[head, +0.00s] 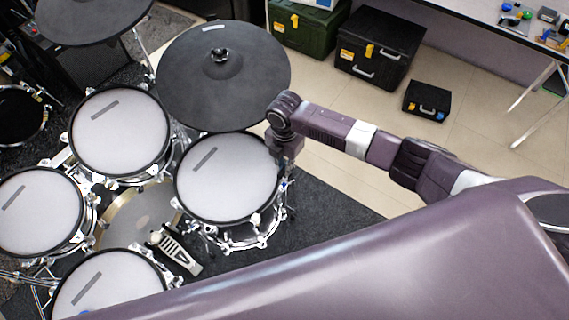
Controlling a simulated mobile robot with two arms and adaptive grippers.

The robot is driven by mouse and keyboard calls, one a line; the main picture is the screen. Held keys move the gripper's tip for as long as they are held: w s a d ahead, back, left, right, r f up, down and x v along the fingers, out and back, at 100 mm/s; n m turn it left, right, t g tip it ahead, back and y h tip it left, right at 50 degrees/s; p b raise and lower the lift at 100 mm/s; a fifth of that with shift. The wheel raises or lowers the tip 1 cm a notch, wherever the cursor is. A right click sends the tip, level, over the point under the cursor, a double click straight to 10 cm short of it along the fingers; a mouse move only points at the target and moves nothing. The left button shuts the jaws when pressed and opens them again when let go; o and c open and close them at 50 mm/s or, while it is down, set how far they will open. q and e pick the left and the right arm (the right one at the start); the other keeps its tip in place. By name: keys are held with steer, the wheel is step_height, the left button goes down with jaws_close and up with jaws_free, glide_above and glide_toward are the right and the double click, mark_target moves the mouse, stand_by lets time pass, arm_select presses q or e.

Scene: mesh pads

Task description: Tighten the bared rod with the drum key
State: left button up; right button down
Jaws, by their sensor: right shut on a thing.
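My right gripper (283,160) points down at the right rim of a white-headed drum (225,178) in the head view. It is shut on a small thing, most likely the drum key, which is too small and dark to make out. The drum has a black hoop and chrome rods and lugs around its side. The bared rod cannot be told apart; the gripper and forearm cover that part of the rim. Whether the key touches a rod cannot be told. My left gripper is not in view.
A dark cymbal (222,75) hangs just behind the drum, close to my right wrist. Other drums (120,130) stand to the left, with a pedal (178,252) between. Black cases (380,50) and a green case (308,30) stand behind.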

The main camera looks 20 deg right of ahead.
mark_target(284, 184)
steer(key=shift+f+b, duration=0.8)
steer(key=shift+f, duration=0.8)
steer(key=shift+r, duration=0.1)
steer(key=c, duration=2.6)
jaws_free()
steer(key=shift+c, duration=0.2)
jaws_close()
